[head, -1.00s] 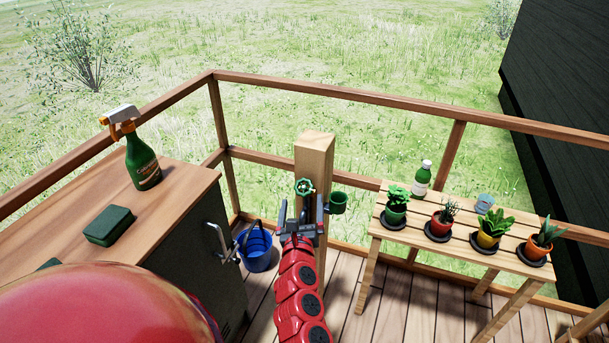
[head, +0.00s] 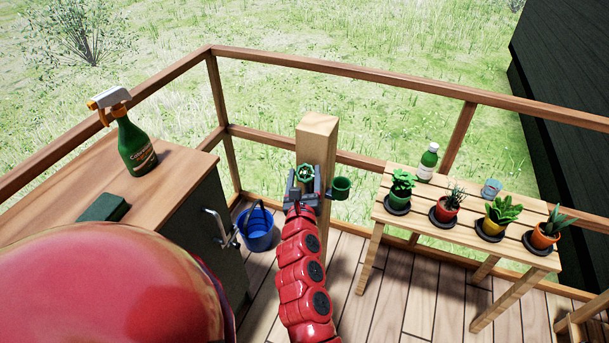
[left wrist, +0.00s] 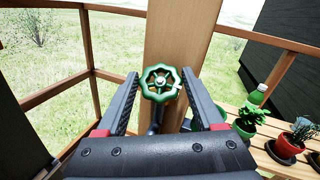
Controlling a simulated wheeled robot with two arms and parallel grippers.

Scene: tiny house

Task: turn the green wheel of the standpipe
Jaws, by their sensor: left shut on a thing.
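My right gripper is not in view.
A slatted table (head: 465,232) with several potted plants and a bottle stands right. A cabinet (head: 190,210) with a spray bottle (head: 136,146) stands left, a blue bucket (head: 258,232) beside it. A wooden railing (head: 370,83) runs behind.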

